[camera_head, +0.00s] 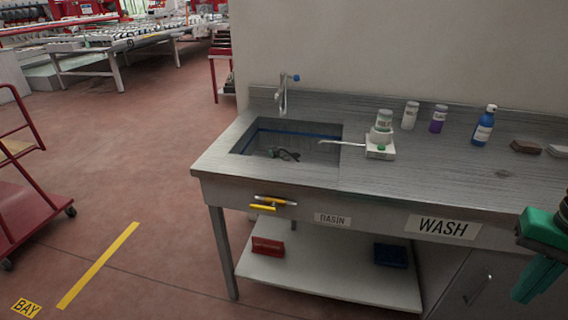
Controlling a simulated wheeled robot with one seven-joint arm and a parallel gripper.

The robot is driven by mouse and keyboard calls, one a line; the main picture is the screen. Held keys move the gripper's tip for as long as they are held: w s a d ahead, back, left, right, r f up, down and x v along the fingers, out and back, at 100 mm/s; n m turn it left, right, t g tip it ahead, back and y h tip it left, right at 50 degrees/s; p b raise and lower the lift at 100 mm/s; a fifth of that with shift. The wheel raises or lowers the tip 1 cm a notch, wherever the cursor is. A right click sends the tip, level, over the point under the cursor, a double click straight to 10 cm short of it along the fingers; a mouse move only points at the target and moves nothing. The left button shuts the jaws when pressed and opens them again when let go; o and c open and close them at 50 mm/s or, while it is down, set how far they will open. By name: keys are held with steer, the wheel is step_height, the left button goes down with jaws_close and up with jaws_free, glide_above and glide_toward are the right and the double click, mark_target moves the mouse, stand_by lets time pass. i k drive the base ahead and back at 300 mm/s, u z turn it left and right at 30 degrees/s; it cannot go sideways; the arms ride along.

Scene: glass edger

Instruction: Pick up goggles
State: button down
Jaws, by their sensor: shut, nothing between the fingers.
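Dark goggles (285,154) appear to lie low inside the sunken basin (243,138) at the left end of the metal wash bench; they are small and their detail is hard to make out. My gripper (527,290) is at the right edge of the view, green and partly cut off by the frame. It is shut and empty, in front of the bench's right part, well to the right of the basin and apart from the goggles.
A tap (283,92) stands behind the basin. A white dispenser with a long spout (380,150) sits right of it, its spout reaching toward the basin. Bottles, including a blue one (484,126), stand farther right. A red cart (28,205) is at left; floor between is clear.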

mark_target(275, 151)
steer(key=u, duration=0.5)
steer(key=k, duration=1.15)
steer(key=u, duration=0.95)
steer(key=i, duration=2.5)
steer(key=z, duration=1.25)
steer(key=i, duration=0.8)
steer(key=z, duration=0.6)
